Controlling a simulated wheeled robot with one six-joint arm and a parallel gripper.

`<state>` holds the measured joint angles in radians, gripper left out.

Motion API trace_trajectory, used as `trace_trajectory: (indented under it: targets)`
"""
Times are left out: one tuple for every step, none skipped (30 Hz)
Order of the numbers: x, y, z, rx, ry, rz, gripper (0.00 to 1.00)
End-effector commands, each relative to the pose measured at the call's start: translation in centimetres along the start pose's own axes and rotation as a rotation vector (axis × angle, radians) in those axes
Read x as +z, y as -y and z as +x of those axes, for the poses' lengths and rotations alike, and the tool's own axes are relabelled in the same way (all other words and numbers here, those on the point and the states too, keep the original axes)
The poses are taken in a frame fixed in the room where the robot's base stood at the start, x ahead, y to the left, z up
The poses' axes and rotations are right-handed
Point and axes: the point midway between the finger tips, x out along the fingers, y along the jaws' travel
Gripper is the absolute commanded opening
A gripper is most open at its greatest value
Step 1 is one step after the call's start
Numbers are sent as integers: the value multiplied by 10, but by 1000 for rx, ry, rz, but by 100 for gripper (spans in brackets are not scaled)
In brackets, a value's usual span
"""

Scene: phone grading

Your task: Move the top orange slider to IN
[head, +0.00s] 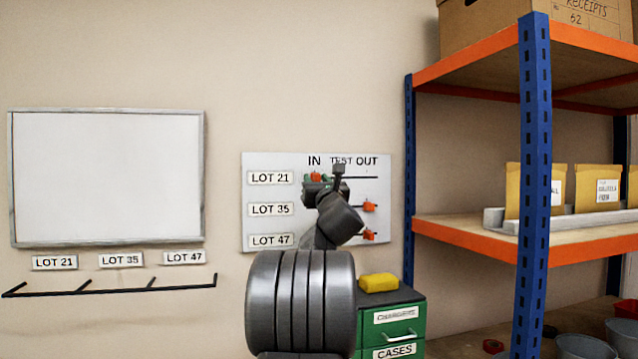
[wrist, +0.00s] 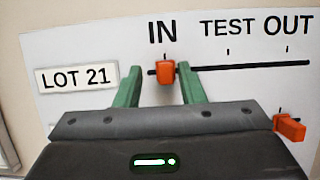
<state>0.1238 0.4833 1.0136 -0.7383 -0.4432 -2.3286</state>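The top orange slider (head: 316,176) is on the LOT 21 track of the white wall board (head: 262,226), directly below the word IN. In the wrist view this slider (wrist: 165,72) sits near the left end of its black track (wrist: 250,66). My gripper (wrist: 158,80) is open, with one green finger on each side of the slider and a gap visible on both sides. In the head view my gripper (head: 322,182) is at the board and partly hides the top track.
The LOT 35 slider (head: 369,207) and LOT 47 slider (head: 368,235) are toward the right on their tracks. A slider also shows at lower right in the wrist view (wrist: 289,127). A green cabinet (head: 404,318) and a blue-and-orange shelf (head: 533,150) stand to the right.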

Motion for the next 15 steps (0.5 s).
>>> trace_trajectory:
  targets:
    - [0, 0, 0, 0, 0, 0, 36]
    - [0, 0, 0, 0, 0, 0, 36]
    - [0, 0, 0, -1, 0, 0, 36]
    - [0, 0, 0, -1, 0, 0, 36]
    - [0, 1, 0, -1, 0, 0, 36]
    - [0, 1, 0, -1, 0, 0, 36]
    - [0, 1, 0, -1, 0, 0, 36]
    - [0, 1, -1, -1, 0, 0, 36]
    - [0, 1, -2, -2, 0, 0, 36]
    - [-1, 1, -4, -2, 0, 0, 36]
    - [-1, 1, -6, -2, -1, 0, 36]
    - [-2, 1, -10, -2, 0, 0, 36]
    - [-2, 1, -14, -2, 0, -1, 36]
    - [-2, 1, -19, -3, 0, -1, 36]
    - [-3, 1, -25, -3, 0, -1, 36]
